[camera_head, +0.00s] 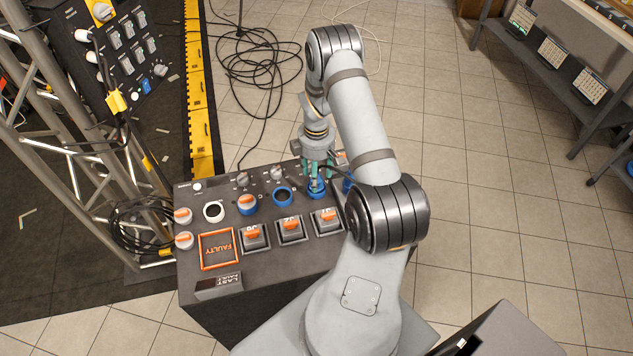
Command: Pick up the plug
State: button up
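My gripper (316,182), with teal fingers, points down at the back right part of a dark grey control box (258,279). Its fingertips are at a blue round connector (316,194) on the box top. The gripper partly covers this connector, and I cannot tell whether the fingers close on it. White ones with orange tops (182,215) are at the left edge. An empty-looking blue ring (282,197) and a white ring (214,211) lie between. Which one is the plug is unclear.
The box top also carries an orange-framed FAULTY panel (216,249) and several orange-topped switches (291,228). Black cables (258,62) lie on the tiled floor behind. A metal truss (60,150) stands at the left. A shelf (560,70) stands at the right.

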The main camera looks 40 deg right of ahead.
jog(key=c, duration=0.3)
grip_shut()
dwell(0.5)
